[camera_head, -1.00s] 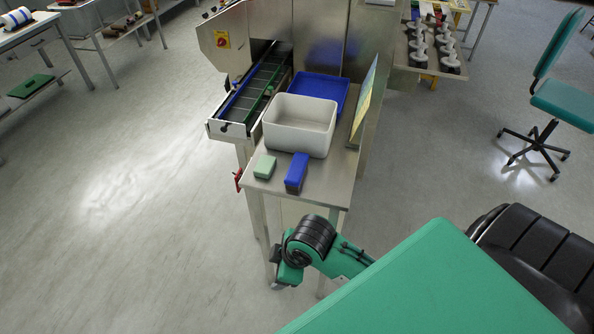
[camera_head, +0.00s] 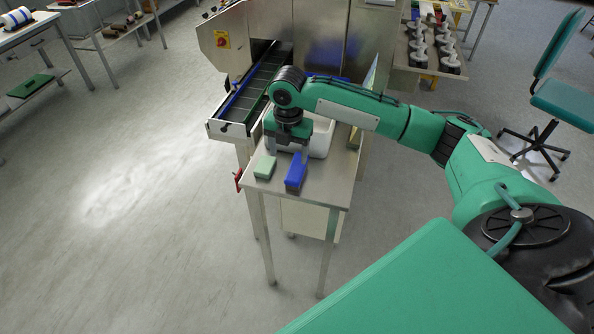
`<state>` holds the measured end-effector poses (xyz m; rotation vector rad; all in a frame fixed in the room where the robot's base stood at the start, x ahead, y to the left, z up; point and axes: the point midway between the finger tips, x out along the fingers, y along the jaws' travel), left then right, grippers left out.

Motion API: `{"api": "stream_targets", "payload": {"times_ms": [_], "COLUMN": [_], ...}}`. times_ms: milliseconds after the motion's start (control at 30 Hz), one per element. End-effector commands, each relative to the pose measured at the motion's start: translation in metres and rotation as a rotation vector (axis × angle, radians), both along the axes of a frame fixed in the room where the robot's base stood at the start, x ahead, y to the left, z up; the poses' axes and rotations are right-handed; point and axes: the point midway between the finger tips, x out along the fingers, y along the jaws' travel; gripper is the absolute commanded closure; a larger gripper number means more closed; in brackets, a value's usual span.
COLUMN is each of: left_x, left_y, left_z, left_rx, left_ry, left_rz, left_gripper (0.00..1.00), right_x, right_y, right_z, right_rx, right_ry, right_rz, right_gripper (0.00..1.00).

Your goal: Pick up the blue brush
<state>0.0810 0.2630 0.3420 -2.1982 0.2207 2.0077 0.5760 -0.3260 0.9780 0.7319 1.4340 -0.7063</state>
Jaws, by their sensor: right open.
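The blue brush (camera_head: 296,173) lies on the small steel table (camera_head: 330,184), near its front edge, with dark bristles under its blue block. My right gripper (camera_head: 287,151) points down just behind and above the brush, with its fingers apart and nothing visible between them. I cannot tell whether a fingertip touches the brush. My left gripper is not in view.
A pale green block (camera_head: 265,167) lies just left of the brush. A white bin (camera_head: 322,138) stands behind, partly hidden by my right arm. The conveyor (camera_head: 248,95) is at the back left, and a red handle (camera_head: 238,179) sticks out at the table's left.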

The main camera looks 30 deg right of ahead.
Motion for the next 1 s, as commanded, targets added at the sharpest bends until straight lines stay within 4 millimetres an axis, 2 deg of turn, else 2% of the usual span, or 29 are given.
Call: {"api": "stream_targets", "payload": {"times_ms": [33,100,267,367,600,700,1000], "left_x": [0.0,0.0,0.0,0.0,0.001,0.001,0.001], "left_y": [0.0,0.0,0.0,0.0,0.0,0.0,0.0], "left_z": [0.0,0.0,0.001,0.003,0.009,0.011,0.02], "left_rx": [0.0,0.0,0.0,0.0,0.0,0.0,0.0], "left_ry": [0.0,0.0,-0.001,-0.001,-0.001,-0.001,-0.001], "left_rz": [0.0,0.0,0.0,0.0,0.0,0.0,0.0], "left_gripper": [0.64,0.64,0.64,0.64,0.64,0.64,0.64], "right_x": [0.005,0.009,0.012,0.012,0.012,0.012,0.013], "right_y": [-0.012,-0.023,-0.036,-0.037,-0.036,-0.036,-0.036], "right_z": [0.011,0.021,0.029,0.017,-0.03,-0.044,-0.07], "right_rx": [-0.007,-0.009,-0.01,-0.009,-0.008,-0.007,-0.009], "right_ry": [0.002,0.011,0.021,0.025,0.024,0.023,0.023], "right_rz": [0.012,0.034,0.057,0.06,0.059,0.059,0.059], "right_gripper": [0.33,0.33,0.33,0.33,0.33,0.33,0.33]}}
